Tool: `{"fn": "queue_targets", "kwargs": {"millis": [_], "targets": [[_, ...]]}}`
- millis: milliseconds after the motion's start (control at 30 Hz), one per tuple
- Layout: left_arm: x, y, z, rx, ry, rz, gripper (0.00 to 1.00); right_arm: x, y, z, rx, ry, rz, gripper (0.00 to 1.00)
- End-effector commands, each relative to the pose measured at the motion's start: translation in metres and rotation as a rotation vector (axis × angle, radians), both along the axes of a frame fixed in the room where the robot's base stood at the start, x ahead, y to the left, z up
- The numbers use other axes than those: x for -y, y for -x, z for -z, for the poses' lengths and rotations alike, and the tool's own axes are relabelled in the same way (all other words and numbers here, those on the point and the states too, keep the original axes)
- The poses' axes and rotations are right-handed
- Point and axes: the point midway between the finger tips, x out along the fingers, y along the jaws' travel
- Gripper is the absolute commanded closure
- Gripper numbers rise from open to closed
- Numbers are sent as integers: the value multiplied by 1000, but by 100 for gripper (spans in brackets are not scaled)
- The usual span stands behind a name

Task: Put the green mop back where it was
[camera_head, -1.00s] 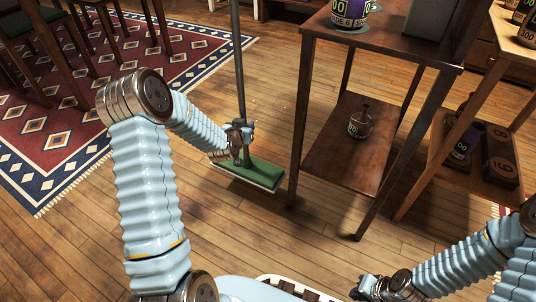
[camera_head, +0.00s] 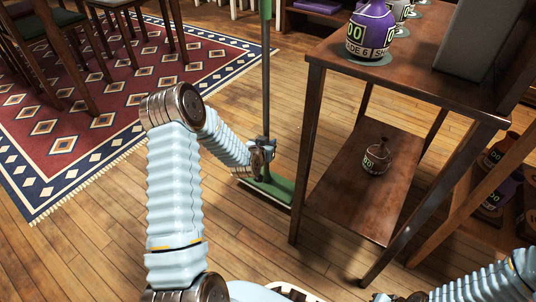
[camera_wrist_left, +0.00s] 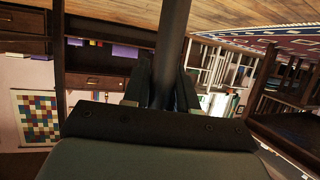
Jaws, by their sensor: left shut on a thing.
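The green mop (camera_head: 266,82) stands upright in the head view, with a dark handle that is green near the top of the picture. Its flat green head (camera_head: 277,189) is low, at or just above the wood floor. My left gripper (camera_head: 262,152) is shut on the handle a little above the mop head. In the left wrist view the handle (camera_wrist_left: 172,50) runs between the two fingers (camera_wrist_left: 163,88). My right gripper (camera_head: 388,297) is at the bottom edge of the head view, mostly cut off, away from the mop.
A dark wooden side table (camera_head: 330,205) stands just right of the mop, with a purple bottle (camera_head: 372,22) on top and a small brown bottle (camera_head: 377,158) on its lower shelf. A patterned rug (camera_head: 110,120) and chairs are at left. Bare floor (camera_head: 100,240) lies front left.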

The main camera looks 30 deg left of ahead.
Motion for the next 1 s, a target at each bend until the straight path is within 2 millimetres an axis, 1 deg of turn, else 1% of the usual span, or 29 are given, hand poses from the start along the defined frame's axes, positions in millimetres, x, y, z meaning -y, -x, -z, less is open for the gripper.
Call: {"fn": "queue_targets", "kwargs": {"millis": [200,233,600,633,767,800,1000], "targets": [[0,0,31,0,0,1,100,0,0,9,2,0,1,100],[0,0,33,1,0,0,100,0,-1,10,2,0,1,100],[0,0,37,1,-1,0,100,0,-1,9,3,0,1,100],[0,0,39,-2,0,0,71,0,-1,9,3,0,1,100],[0,0,38,-1,0,0,52,0,-1,9,3,0,1,100],[0,0,38,-1,0,0,47,0,-1,9,3,0,1,100],[0,0,38,-1,0,0,47,0,-1,9,3,0,1,100]]}}
